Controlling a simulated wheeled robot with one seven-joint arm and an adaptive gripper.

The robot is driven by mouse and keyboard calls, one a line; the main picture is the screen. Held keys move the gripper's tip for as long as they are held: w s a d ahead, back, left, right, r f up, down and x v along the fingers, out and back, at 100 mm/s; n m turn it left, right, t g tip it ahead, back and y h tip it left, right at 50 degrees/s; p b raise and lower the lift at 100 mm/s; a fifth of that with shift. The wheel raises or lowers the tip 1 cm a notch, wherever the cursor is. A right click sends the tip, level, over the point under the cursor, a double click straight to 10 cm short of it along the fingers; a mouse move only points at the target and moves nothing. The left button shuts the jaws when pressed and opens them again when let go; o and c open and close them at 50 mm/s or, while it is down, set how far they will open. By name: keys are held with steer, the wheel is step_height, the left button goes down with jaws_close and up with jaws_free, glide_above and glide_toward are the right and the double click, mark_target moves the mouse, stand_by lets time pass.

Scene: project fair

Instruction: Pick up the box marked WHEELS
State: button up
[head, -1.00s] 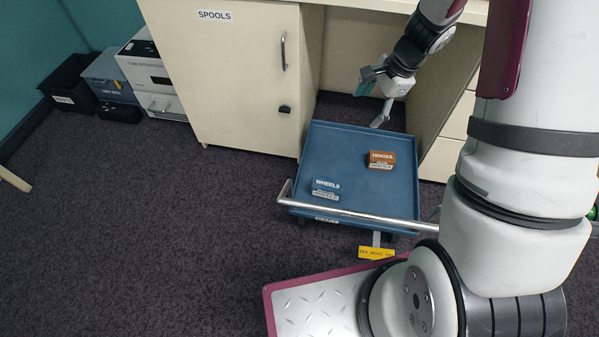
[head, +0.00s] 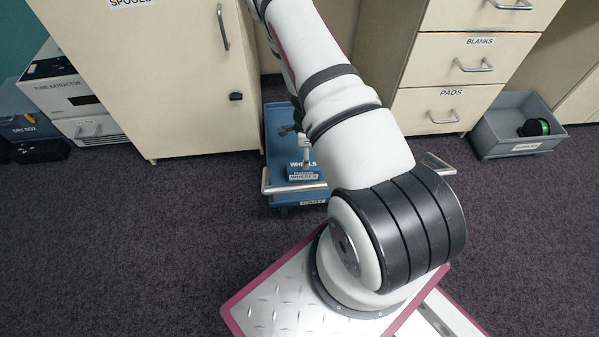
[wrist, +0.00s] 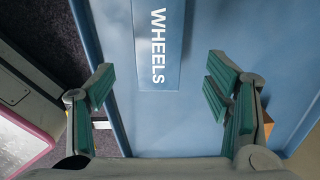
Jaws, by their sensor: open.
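The blue box marked WHEELS (head: 303,174) sits on the blue cart (head: 277,122) near its handle end. It also shows in the wrist view (wrist: 158,45), at top centre, with its white lettering running down the picture. My gripper (wrist: 160,92) is open, with its green-padded fingers wide apart to the left and right of the box's line. The box lies beyond the fingertips and nothing is held. In the head view my arm hides most of the gripper and much of the cart; one fingertip shows just above the box.
An orange box (wrist: 267,122) shows partly behind the right finger. The cart's metal handle (head: 292,188) runs along its near edge. Cabinets (head: 160,80) and drawers (head: 455,60) flank the cart. A grey bin (head: 515,130) stands right.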

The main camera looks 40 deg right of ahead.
mark_target(303, 170)
step_height(303, 170, down, 5)
steer(key=shift+r+b, duration=0.15)
steer(key=shift+b, duration=0.5)
steer(key=shift+a+f+b, duration=0.15)
steer(key=shift+f+b, duration=0.5)
steer(key=shift+f, duration=0.7)
steer(key=shift+a+f+b, duration=0.1)
steer(key=shift+f+b, duration=0.55)
steer(key=shift+f, duration=0.7)
steer(key=shift+r, duration=0.1)
steer(key=c, duration=1.4)
steer(key=shift+o, duration=0.2)
